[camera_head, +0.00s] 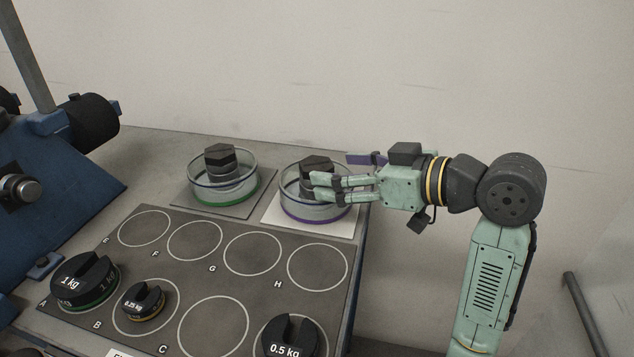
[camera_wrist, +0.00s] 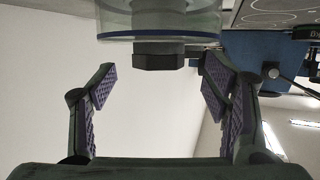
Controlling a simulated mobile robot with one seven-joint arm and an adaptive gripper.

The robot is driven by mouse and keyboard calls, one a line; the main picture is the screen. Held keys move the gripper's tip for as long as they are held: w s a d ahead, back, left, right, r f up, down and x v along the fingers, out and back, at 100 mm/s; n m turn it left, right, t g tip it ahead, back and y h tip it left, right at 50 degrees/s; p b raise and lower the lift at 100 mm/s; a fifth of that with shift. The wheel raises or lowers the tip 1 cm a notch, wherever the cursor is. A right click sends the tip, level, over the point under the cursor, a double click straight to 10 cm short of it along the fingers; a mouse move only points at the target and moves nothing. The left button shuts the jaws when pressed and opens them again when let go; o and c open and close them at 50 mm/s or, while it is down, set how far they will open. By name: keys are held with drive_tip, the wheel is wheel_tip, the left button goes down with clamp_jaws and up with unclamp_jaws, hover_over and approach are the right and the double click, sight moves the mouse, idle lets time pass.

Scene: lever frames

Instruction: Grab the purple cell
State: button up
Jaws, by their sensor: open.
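The purple cell (camera_head: 308,213) is a clear round dish with a purple ring at its base and a dark hexagonal knob (camera_head: 316,164) on top. It stands on a white square at the board's far right corner. My gripper (camera_head: 322,187) reaches in from the right at knob height, and its fingers partly hide the cell. In the wrist view, which looks upside down, the cell (camera_wrist: 195,22) is at the top. The knob (camera_wrist: 158,58) is near the level of the open fingertips (camera_wrist: 157,74), between them sideways, with a gap on each side.
A green-ringed cell (camera_head: 222,180) stands left of the purple one on a grey square. The dark board (camera_head: 180,275) has marked circles and black weights: 1 kg (camera_head: 85,280), 0.25 kg (camera_head: 144,301) and 0.5 kg (camera_head: 290,337). A blue machine (camera_head: 60,190) is at left. A wall rises behind.

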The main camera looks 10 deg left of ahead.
sight(316, 163)
drive_tip(key=p+x, duration=0.1)
drive_tip(key=x, duration=0.4)
drive_tip(key=shift+w+a+f, duration=0.1)
drive_tip(key=shift+w+a, duration=0.05)
drive_tip(key=shift+a, duration=0.15)
drive_tip(key=shift+c, duration=0.4)
clamp_jaws()
idle(0.3)
